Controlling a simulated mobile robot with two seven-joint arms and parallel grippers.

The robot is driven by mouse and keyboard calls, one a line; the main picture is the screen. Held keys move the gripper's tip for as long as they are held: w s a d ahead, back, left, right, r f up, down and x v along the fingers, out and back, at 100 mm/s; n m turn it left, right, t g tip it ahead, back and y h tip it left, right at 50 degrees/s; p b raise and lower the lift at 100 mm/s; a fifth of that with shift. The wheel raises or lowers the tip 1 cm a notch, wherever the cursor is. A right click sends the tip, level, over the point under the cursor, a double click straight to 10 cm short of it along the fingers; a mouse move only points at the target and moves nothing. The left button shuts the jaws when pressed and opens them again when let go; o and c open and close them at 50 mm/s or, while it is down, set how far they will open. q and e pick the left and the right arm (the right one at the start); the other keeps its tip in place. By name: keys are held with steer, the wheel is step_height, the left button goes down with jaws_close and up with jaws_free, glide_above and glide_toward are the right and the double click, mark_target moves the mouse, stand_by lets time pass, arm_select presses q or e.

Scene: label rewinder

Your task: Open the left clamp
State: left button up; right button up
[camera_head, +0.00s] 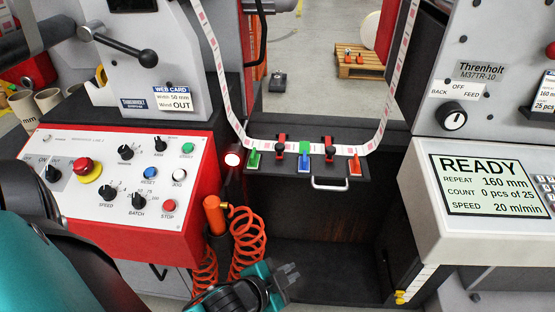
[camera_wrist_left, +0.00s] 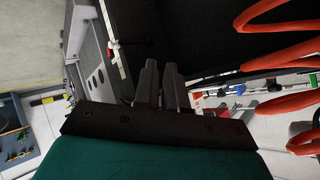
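The web strip (camera_head: 312,149) runs across a dark splice table (camera_head: 262,131) in the middle of the head view. Two red clamps with black parts stand at the strip: the left clamp (camera_head: 281,139) and the right clamp (camera_head: 328,142). The left clamp appears upright; its exact lever position is too small to tell. My left gripper (camera_head: 291,274) is below and in front of the table, apart from the clamp. In the left wrist view its two dark fingers (camera_wrist_left: 160,78) have a narrow gap with nothing between them. My right gripper is not in view.
An orange coiled hose (camera_head: 246,240) hangs close by my left gripper. The red-framed control panel (camera_head: 122,185) is left, the READY display (camera_head: 490,184) right.

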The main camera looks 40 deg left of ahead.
arm_select(q)
steer(key=w+a+m+b, duration=0.1)
steer(key=m, duration=0.1)
steer(key=w+a+f+m+y+b, duration=0.1)
steer(key=w+a+m, duration=0.1)
steer(key=m, duration=0.1)
steer(key=w+a+m+t+y+b, duration=0.1)
steer(key=m, duration=0.1)
steer(key=shift+w+a+f+m, duration=0.2)
steer(key=shift+f+m, duration=0.05)
steer(key=shift+m, duration=0.05)
jaws_close()
steer(key=m+t+y+b, duration=0.5)
steer(key=m+y+b, duration=0.25)
steer(key=m, duration=0.85)
glide_toward(279, 152)
steer(key=x, duration=0.4)
steer(key=b+x, duration=0.1)
steer(key=x, duration=0.1)
steer(key=shift+w+a+f, duration=0.2)
steer(key=shift+f, duration=0.05)
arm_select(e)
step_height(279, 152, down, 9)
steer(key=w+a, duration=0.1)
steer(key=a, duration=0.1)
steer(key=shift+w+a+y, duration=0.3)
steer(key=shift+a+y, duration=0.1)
